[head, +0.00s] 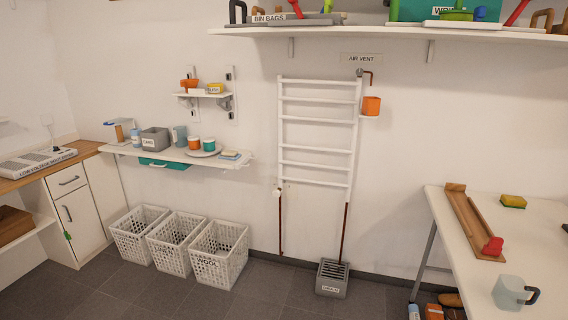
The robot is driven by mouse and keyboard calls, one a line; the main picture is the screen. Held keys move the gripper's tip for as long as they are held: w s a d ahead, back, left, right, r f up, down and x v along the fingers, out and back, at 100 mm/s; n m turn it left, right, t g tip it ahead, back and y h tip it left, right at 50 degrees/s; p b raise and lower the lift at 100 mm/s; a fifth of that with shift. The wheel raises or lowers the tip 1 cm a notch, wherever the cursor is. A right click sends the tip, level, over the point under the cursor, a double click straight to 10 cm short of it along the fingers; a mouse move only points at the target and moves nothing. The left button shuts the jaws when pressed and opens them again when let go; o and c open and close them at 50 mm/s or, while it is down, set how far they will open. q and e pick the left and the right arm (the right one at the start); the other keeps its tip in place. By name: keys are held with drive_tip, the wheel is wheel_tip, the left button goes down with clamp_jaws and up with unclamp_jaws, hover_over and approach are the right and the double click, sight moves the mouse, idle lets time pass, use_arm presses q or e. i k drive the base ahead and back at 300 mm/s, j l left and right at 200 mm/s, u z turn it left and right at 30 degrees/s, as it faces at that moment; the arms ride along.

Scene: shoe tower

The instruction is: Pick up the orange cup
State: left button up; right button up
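An orange cup (371,105) stands upright on a small white ledge (369,116) at the upper right of the white towel radiator (318,135). A second, smaller orange and white cup (195,143) stands on a round grey tray on the left wall shelf, beside a teal and white cup (209,144). An orange object (189,85), too small to make out, is on the little upper shelf. Neither of my grippers shows in the head view.
Several white baskets (220,252) stand on the floor under the left shelf (178,155). A grey grated box (332,278) stands below the radiator. A white table (466,262) at right holds a grey mug (508,293) and wooden rack (470,220). The middle floor is clear.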

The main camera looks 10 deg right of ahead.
sight(371, 105)
drive_tip(key=i+l+z, duration=0.15)
drive_tip(key=i+z, duration=0.25)
drive_tip(key=i, duration=0.35)
drive_tip(key=i+z, duration=0.4)
drive_tip(key=i, duration=0.3)
